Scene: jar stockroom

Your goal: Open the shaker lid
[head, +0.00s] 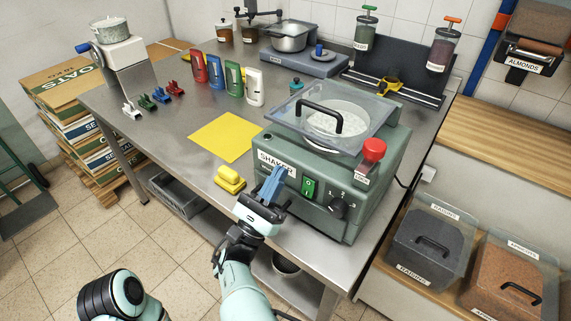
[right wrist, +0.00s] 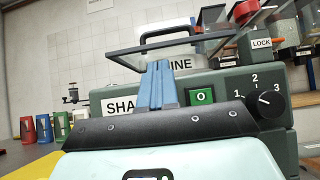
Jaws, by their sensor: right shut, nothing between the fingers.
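The green shaker (head: 325,215) stands on the steel table at the right, with a "SHAKER" label on its front. Its clear lid (head: 366,109) with a black handle (head: 320,118) lies over the pale round pan on top and looks closed. A red knob (head: 373,150) marked "LOCK" sits at the shaker's front right corner. My right gripper (head: 273,182) is shut and empty in front of the shaker's front, below the lid. Its blue fingers (right wrist: 157,85) show before the label and green switch in the right wrist view. My left gripper is out of view.
A yellow sheet (head: 225,137) and a yellow block (head: 229,179) lie left of the shaker. Coloured bottles (head: 234,80) and small clips (head: 161,95) stand farther back left. Behind the shaker is a dark rack with dispensers (head: 443,46).

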